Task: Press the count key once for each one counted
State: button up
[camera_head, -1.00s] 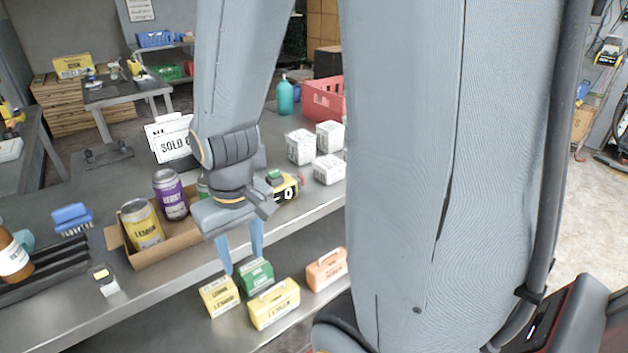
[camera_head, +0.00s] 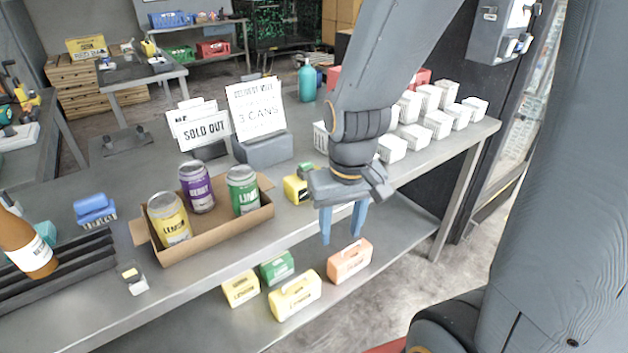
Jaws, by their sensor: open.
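A yellow counter (camera_head: 296,190) with a green key (camera_head: 306,169) on top stands on the grey bench, right of the cardboard box. Its display is hidden behind my gripper. The open cardboard box (camera_head: 222,232) holds a yellow lemon can (camera_head: 168,220), a purple berry can (camera_head: 197,188) and a green lime can (camera_head: 243,190), all upright. A white note (camera_head: 256,110) behind them reads "3 CANS". My gripper (camera_head: 341,238) points down, open and empty, right of the counter near the bench's front edge. Its fingers look clear of the counter.
A "SOLD OUT" sign (camera_head: 205,130) and a teal bottle (camera_head: 307,80) stand behind. Several white cartons (camera_head: 437,123) are at right. Several small boxes (camera_head: 295,296) sit on the lower shelf. A brown bottle (camera_head: 30,245) and a blue brush (camera_head: 95,207) are at left.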

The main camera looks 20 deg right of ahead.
aim_at(304, 167)
jog(key=u, duration=2.05)
jog(key=k, duration=0.4)
jog(key=u, duration=0.05)
